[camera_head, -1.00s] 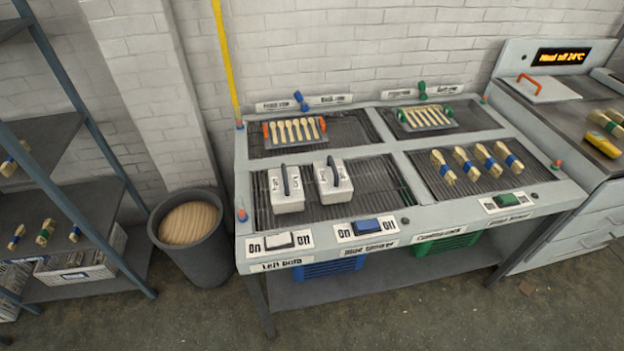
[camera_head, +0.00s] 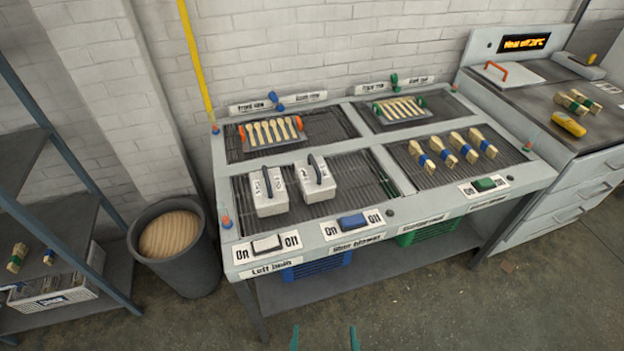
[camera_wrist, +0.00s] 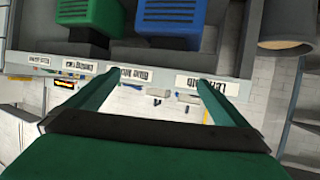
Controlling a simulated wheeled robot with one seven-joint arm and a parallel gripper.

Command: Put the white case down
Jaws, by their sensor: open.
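Two white cases with dark handles stand upright side by side on the front left grate of the grey bench; the left case (camera_head: 268,191) and the right case (camera_head: 316,179) have a narrow gap between them. I cannot tell which one the task means. My gripper (camera_head: 324,340) shows only as two green fingertips at the bottom edge of the head view, well in front of the bench and apart from both cases. In the wrist view my gripper (camera_wrist: 150,85) has its green fingers wide apart with nothing between them.
The bench (camera_head: 229,251) has a switch panel along its front and trays of wooden spoons at the back. Spoon bundles (camera_head: 457,147) lie on the front right grate. A dark bin (camera_head: 180,255) and shelf rack (camera_head: 75,205) stand left. Floor in front is clear.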

